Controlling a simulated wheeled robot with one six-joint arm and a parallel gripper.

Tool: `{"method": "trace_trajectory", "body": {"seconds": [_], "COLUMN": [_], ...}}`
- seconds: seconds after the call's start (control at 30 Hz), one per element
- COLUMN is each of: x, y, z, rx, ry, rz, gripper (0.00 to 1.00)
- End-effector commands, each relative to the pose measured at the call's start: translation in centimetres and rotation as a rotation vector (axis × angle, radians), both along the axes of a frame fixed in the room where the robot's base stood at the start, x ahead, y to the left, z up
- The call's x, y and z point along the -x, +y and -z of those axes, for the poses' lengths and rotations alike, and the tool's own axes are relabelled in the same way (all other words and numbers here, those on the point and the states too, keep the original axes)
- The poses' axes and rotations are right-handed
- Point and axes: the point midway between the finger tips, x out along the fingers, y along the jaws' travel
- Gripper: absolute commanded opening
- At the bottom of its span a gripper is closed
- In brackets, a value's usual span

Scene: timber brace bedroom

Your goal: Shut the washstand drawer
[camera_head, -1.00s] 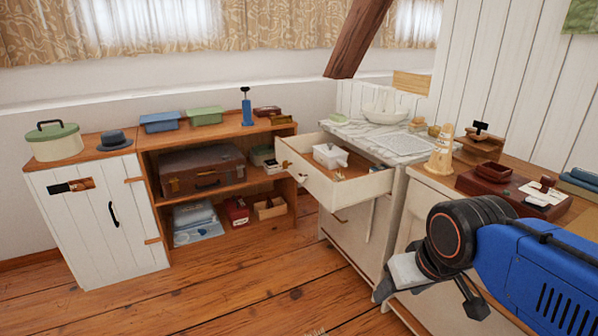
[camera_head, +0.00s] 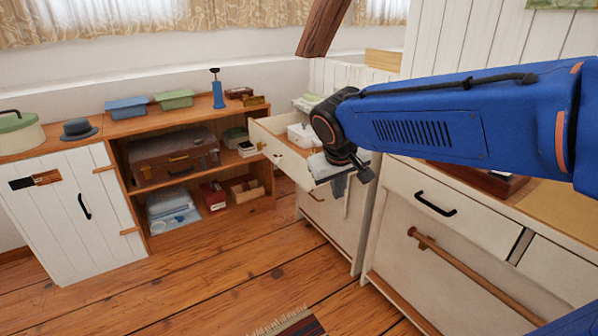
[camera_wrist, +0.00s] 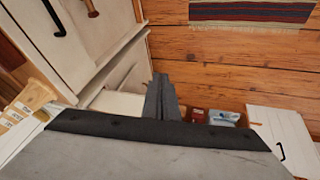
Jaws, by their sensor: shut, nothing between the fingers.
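The washstand (camera_head: 324,225) is white, and its upper drawer (camera_head: 279,156) is pulled out toward the left in the head view. The drawer holds a white container (camera_head: 298,136). My gripper (camera_head: 340,185) is in front of the washstand in the head view, by the drawer's near side. My arm hides the drawer's right end and most of the washstand top. I cannot tell whether the gripper touches the drawer. In the wrist view the dark fingers (camera_wrist: 161,97) are together and empty, with floor and pale furniture beyond them.
A white cabinet (camera_head: 460,235) with a black handle and a wooden rail stands close on the right. A wooden shelf unit (camera_head: 195,122) with a suitcase and boxes stands left of the drawer. The plank floor (camera_head: 200,290) is clear apart from a striped rug (camera_head: 290,325).

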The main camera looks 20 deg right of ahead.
Motion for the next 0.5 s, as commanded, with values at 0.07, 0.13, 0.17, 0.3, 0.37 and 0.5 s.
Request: {"method": "trace_trajectory", "body": {"seconds": [0.07, 0.13, 0.17, 0.3, 0.37, 0.5], "x": [-2.7, -5.0, -6.0, -10.5, -12.4, -16.3], "y": [0.9, 1.7, 2.1, 4.0, 5.0, 7.3], "z": [-0.1, -0.3, -0.3, -0.3, -0.2, 0.2], "rx": [0.029, 0.053, 0.062, 0.108, 0.126, 0.163], "ry": [-0.002, -0.009, -0.013, -0.033, -0.043, -0.066], "rz": [-0.009, -0.015, -0.017, -0.030, -0.038, -0.054], "gripper": [0.00, 0.00, 0.00, 0.00, 0.00, 0.00]}}
